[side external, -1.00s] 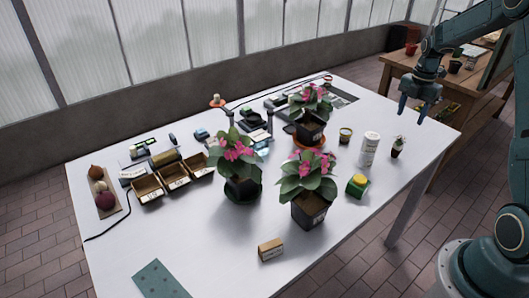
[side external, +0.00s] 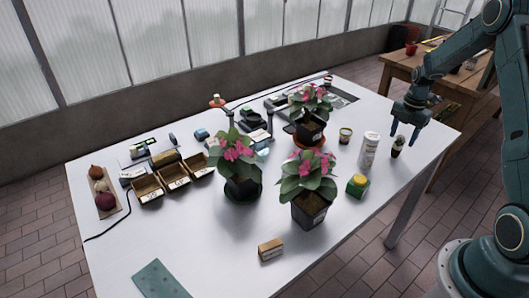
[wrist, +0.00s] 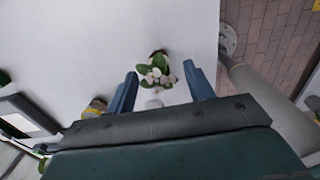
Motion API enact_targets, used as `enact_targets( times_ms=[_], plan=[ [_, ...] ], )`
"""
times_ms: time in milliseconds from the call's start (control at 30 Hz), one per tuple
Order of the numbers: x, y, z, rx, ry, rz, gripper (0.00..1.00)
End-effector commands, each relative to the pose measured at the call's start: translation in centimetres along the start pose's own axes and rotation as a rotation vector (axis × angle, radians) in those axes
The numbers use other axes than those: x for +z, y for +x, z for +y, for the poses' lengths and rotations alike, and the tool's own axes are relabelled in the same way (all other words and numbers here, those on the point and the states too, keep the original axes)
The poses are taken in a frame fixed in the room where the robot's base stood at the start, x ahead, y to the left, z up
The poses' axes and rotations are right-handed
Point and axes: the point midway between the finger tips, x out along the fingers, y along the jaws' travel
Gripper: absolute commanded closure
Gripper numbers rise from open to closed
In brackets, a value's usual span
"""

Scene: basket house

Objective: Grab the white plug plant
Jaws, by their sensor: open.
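The white plug plant (side external: 397,147) is a small plant in a dark pot near the right edge of the white table. In the wrist view its pale white-pink flowers and green leaves (wrist: 155,71) lie between my two blue fingers. My gripper (side external: 406,132) is open, pointing down, with its fingertips just above and around the top of the plant. In the wrist view my gripper (wrist: 160,70) has a finger on each side of the plant, with gaps on both sides. The pot is mostly hidden there by the leaves.
A white canister (side external: 369,150) stands just left of the plant, with a small yellow-topped green box (side external: 357,185) in front. Potted pink-flowered plants (side external: 308,190) stand further left. The table's right edge (side external: 425,171) is close.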

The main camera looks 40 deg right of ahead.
Motion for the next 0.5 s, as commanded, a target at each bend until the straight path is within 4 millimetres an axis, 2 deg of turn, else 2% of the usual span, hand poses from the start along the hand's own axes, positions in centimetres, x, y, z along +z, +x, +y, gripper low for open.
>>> enact_targets(
  times_ms=[500],
  plan=[
    [-0.2, 4.8, 0.2, -0.001, 0.000, 0.001, 0.47]
  ],
)
